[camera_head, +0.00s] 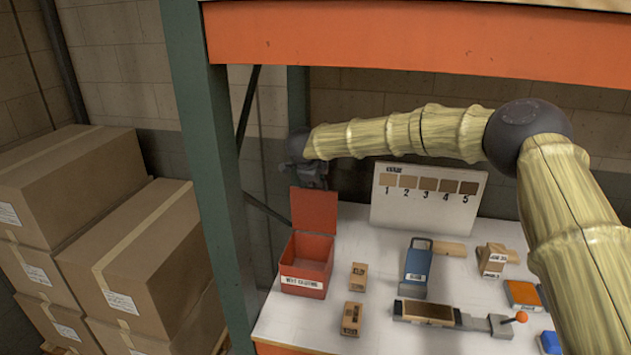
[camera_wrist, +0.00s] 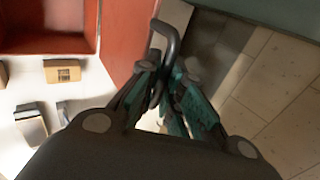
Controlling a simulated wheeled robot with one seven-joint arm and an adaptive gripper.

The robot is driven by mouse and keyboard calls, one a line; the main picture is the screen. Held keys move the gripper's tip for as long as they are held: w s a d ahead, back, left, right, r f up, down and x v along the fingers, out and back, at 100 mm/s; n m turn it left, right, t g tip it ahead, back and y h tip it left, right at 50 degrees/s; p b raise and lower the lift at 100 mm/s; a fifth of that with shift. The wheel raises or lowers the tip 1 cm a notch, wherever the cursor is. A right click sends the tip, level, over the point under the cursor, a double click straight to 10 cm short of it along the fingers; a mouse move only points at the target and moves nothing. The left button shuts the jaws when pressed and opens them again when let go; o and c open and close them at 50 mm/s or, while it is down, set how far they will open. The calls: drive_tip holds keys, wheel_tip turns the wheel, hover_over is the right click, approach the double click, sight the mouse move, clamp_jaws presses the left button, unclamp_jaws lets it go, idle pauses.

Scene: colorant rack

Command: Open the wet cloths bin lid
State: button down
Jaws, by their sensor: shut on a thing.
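The red wet cloths bin (camera_head: 305,283) stands at the left end of the white shelf, with a white label on its front. Its red lid (camera_head: 315,211) is raised about upright at the back, and the bin's mouth is uncovered. In the wrist view my gripper (camera_wrist: 163,85) is shut on the lid's dark bent handle (camera_wrist: 170,42).
A board with numbered swatches (camera_head: 428,198) stands at the back. Small boxes (camera_head: 351,318), a blue container (camera_head: 416,265) and a device with an orange knob (camera_head: 450,315) occupy the shelf. A green rack post (camera_head: 210,180) rises left of the bin; cartons (camera_head: 140,255) are stacked beyond.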

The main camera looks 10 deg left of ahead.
drive_tip(key=c, duration=1.5)
unclamp_jaws()
drive_tip(key=shift+c, duration=0.2)
drive_tip(key=shift+s, duration=0.1)
drive_tip(key=shift+s+r, duration=0.1)
drive_tip(key=shift+r, duration=0.15)
drive_tip(key=s+a+r, duration=0.1)
drive_tip(key=s+r, duration=0.1)
drive_tip(key=s, duration=1.1)
drive_tip(key=shift+s+a, duration=0.2)
drive_tip(key=shift+a, duration=0.1)
